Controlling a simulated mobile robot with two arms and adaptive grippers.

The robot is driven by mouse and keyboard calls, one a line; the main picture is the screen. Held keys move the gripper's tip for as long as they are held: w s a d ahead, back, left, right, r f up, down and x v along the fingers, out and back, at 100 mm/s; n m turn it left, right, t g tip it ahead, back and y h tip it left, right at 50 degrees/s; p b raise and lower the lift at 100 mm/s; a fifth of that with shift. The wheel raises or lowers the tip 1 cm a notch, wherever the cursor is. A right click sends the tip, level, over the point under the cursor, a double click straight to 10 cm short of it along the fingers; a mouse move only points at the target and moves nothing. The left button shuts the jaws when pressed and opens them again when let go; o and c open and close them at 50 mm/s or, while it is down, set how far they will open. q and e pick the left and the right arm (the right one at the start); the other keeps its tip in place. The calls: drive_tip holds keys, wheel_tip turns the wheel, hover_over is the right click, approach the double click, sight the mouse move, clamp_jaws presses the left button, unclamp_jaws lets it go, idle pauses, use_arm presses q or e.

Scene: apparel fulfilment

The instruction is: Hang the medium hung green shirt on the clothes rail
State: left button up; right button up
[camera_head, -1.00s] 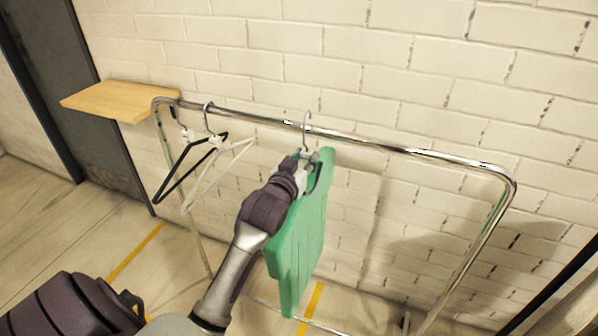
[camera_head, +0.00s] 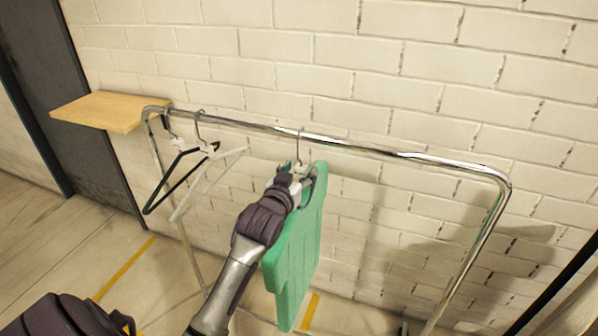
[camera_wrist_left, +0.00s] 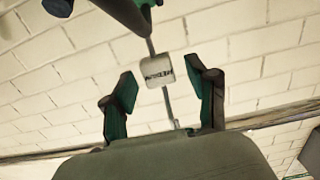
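The green shirt (camera_head: 296,262) hangs upright on its hanger below the clothes rail (camera_head: 372,148). The hanger's hook (camera_head: 299,146) reaches the rail and appears to be over it, right of two empty hangers. My left gripper (camera_head: 293,173) is at the hanger's neck, just above the shirt. In the left wrist view its fingers (camera_wrist_left: 162,98) are spread apart, with the thin hanger stem and a white size tag (camera_wrist_left: 158,71) seen between them. The tag's lettering is small and seems to read medium. My right gripper is out of view.
A black hanger (camera_head: 172,180) and a white hanger (camera_head: 207,183) hang empty near the rail's left end. A wooden shelf (camera_head: 112,110) is on the wall behind that end. The rail right of the shirt is bare. A brick wall stands close behind.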

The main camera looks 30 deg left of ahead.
use_arm(q)
drive_tip(key=shift+s+f, duration=0.1)
drive_tip(key=shift+s, duration=0.15)
drive_tip(key=v, duration=1.1)
drive_tip(key=shift+s, duration=0.3)
